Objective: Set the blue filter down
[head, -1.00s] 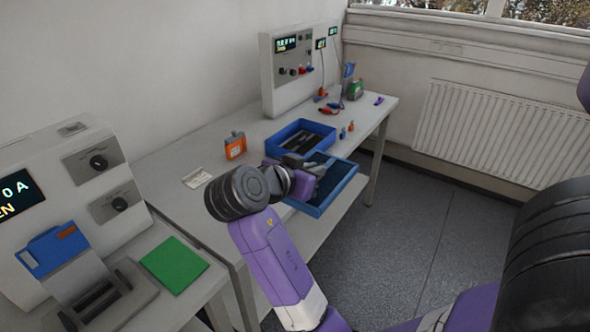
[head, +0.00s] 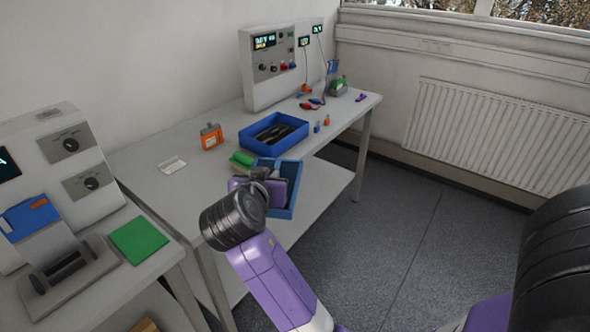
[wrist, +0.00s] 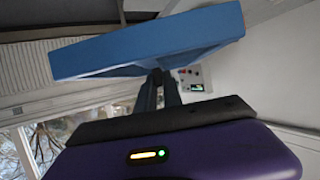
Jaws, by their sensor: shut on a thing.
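The blue filter (head: 296,190) looks like a shallow blue frame with a darker inside. My gripper (head: 279,172) is shut on it and holds it tilted by the front edge of the bench. In the wrist view the fingers of my gripper (wrist: 163,78) meet the underside of the blue filter (wrist: 150,45), which spreads wide above them. The head view does not show clearly whether the filter touches the bench; my wrist hides part of it.
A blue tray (head: 252,143) with dark things in it stands just behind the filter. The white bench top (head: 190,195) is bare at front left. A cycler unit (head: 283,68) stands behind.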

